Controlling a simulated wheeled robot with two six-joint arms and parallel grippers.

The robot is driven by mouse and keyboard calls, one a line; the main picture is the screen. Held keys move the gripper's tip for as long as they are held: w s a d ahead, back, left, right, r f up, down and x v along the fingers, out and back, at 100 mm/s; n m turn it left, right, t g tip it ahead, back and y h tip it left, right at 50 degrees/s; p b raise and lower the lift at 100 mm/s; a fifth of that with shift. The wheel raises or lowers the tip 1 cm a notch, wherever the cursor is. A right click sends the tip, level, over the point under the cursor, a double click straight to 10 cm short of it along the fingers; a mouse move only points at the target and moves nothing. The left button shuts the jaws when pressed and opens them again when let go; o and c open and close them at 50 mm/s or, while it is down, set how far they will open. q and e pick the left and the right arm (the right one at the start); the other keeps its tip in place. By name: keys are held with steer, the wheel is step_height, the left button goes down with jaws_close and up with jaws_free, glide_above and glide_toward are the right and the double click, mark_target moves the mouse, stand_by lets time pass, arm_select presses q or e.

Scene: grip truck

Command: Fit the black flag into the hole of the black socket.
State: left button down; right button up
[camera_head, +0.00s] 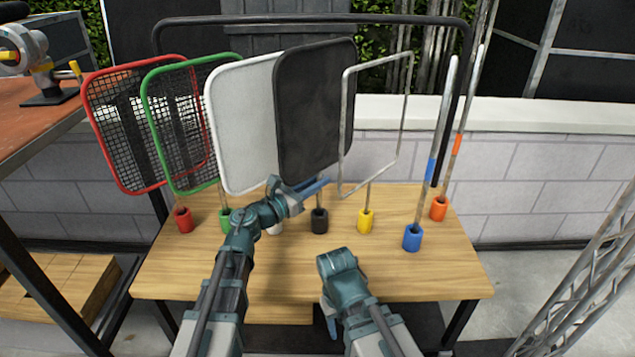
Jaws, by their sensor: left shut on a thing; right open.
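The black flag (316,110) is a dark rectangular panel standing roughly upright, slightly tilted, among the other flags. The black socket (319,221) is a short dark cylinder on the wooden table, below the flag. My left gripper (312,187) is shut on the flag's pole just under the panel. A short piece of pole shows between the gripper and the socket; I cannot tell whether its end is inside the hole. My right gripper (331,324) is open and empty, low near the table's front edge and partly hidden by its own wrist.
Red (183,220), yellow (365,221), blue (413,238) and orange (438,208) sockets hold poles or frames on the table (245,285). Green and white flags stand close left of the black one. The front right tabletop is clear.

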arm_select(q)
steer(key=shift+f+b, duration=1.25)
steer(key=shift+f, duration=0.2)
steer(key=c, duration=0.7)
jaws_free()
steer(key=shift+c, duration=0.2)
steer(key=v, duration=1.3)
steer(key=shift+s+a+b, duration=0.3)
steer(key=shift+b, duration=0.1)
